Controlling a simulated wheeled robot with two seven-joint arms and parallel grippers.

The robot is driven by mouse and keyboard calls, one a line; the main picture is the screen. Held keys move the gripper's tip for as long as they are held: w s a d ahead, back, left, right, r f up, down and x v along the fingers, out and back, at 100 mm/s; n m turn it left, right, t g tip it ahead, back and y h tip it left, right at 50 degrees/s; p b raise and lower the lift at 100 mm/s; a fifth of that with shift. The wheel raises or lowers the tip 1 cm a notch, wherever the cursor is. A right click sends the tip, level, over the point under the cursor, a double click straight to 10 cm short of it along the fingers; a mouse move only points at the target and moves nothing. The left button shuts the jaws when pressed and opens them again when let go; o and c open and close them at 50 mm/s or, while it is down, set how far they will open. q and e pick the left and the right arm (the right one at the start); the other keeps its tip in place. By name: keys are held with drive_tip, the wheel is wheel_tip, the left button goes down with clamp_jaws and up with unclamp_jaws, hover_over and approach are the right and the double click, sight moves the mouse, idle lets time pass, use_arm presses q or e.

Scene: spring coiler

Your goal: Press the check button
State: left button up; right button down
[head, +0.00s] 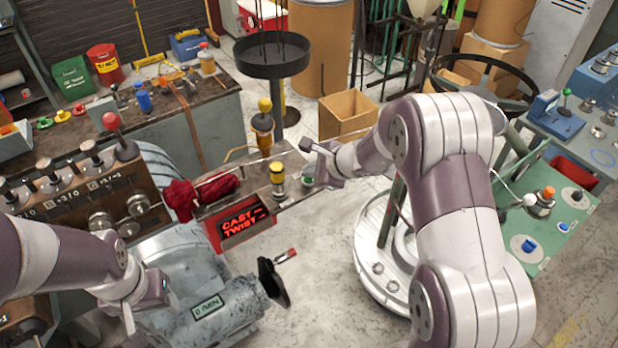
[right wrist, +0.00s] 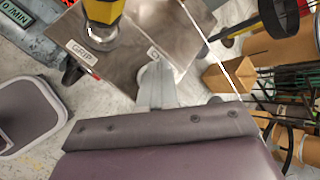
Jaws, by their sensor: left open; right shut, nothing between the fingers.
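A small green button (head: 308,181) sits on the metal plate (head: 290,196) near the middle of the head view. My right gripper (head: 309,166) is shut and empty, with its tips just above the green button. Whether they touch it I cannot tell. In the right wrist view the shut fingers (right wrist: 157,72) cover most of a pale round base (right wrist: 143,76) on the plate. A partly hidden label (right wrist: 156,53) beside it shows only its first letter, C. My left gripper (head: 146,306) is open and empty at the lower left, over the grey machine.
A yellow and black knob (head: 277,174) stands close left of the button, with a GRIP label (right wrist: 83,51) beside it. A red display (head: 240,228) reads CAST TWIST. A wire (head: 238,173) runs above the plate. A crank (head: 274,279) juts out below.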

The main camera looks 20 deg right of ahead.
sight(311, 180)
drive_tip(key=shift+f, duration=0.2)
drive_tip(key=shift+r, duration=0.1)
idle(0.4)
drive_tip(key=shift+r+p, duration=0.3)
drive_tip(key=shift+r, duration=0.45)
drive_tip(key=shift+r, duration=0.1)
wheel_tip(311, 180, up, 5)
drive_tip(key=p, duration=0.4)
idle(0.5)
